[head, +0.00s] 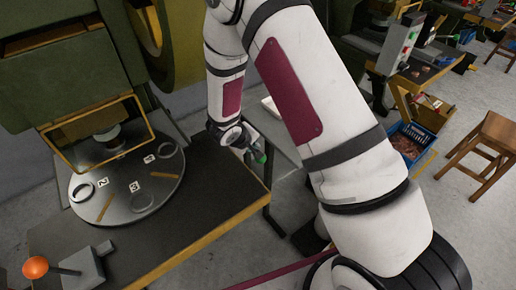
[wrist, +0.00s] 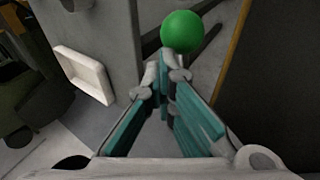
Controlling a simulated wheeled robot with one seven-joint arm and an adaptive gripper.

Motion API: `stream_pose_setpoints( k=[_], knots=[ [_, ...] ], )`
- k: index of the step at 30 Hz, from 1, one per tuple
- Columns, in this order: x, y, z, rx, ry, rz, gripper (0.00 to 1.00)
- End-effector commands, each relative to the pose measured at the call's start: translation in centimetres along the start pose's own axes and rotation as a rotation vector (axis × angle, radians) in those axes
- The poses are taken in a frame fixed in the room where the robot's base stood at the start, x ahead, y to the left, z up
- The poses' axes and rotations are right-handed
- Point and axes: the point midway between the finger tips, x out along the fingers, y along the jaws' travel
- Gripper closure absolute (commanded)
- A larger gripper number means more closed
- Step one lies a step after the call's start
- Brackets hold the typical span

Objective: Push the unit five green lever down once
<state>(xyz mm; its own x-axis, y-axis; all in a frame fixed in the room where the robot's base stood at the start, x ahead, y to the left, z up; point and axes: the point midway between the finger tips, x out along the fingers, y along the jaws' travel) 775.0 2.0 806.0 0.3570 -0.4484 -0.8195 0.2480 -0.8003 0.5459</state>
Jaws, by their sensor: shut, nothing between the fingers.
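The green lever's round knob (wrist: 182,32) shows in the wrist view just beyond my fingertips, slightly right of centre. In the head view the green knob (head: 261,157) is small, beside the end of my arm and past the right edge of the dark worktop. My gripper (wrist: 166,68) is shut and empty, its teal fingers meeting at the tips just below the knob in the picture. I cannot tell whether the tips touch it. The lever's shaft is mostly hidden behind the fingers. In the head view my gripper (head: 245,143) is small and partly hidden by my arm.
A dark worktop with yellow edging (head: 210,232) carries a round numbered plate (head: 135,200) under a green press. An orange-knobbed lever (head: 36,267) stands at its front left. A white tray (wrist: 83,73) lies left of my gripper. A stool (head: 485,155) stands far right.

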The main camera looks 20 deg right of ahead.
Motion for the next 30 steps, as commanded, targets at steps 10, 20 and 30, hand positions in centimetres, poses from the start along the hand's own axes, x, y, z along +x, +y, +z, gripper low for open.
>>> stream_pose_setpoints(
  k=[10, 20, 30],
  knots=[
    [0.32, -0.24, 0.24, -0.001, -0.001, 0.0, 1.0],
    [0.58, -0.42, 0.42, -0.001, -0.001, 0.0, 1.0],
    [0.84, -0.62, 0.66, -0.002, -0.002, 0.0, 1.0]
  ],
)
